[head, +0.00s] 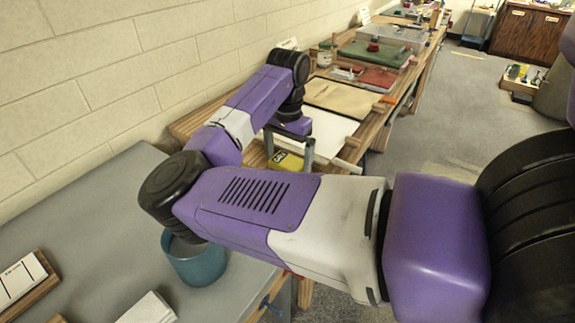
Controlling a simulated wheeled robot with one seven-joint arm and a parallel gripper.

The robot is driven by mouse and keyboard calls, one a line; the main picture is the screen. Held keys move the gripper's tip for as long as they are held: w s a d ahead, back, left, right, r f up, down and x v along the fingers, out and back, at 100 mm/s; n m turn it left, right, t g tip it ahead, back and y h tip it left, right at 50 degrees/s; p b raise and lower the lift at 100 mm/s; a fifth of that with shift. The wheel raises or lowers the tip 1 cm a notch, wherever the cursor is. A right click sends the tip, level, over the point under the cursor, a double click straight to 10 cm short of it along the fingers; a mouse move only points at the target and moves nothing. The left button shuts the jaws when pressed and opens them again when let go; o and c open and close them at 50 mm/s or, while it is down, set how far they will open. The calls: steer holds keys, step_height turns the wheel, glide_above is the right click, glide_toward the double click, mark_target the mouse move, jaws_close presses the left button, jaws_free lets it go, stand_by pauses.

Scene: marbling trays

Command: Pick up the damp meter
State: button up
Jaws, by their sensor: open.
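A small yellow device with dark markings (287,162), which looks like the damp meter, lies on the wooden bench beyond my forearm. Its near side is partly hidden by my arm. My gripper (289,150) points down over it and is open. One finger shows at the left of the yellow device and one at its right. I cannot tell whether either finger touches it.
A white sheet or tray (325,132) and a tan board (340,97) lie on the bench beyond my gripper. A blue bucket (196,266) stands on the grey counter (85,225) under my arm. A block wall (90,75) runs along the left. Open floor (445,120) lies to the right.

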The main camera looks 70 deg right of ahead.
mark_target(288, 161)
steer(key=shift+f, duration=0.9)
steer(key=shift+c, duration=0.2)
steer(key=c, duration=1.4)
steer(key=shift+o, duration=0.2)
steer(key=shift+r, duration=0.15)
step_height(288, 161, up, 20)
steer(key=p, duration=0.1)
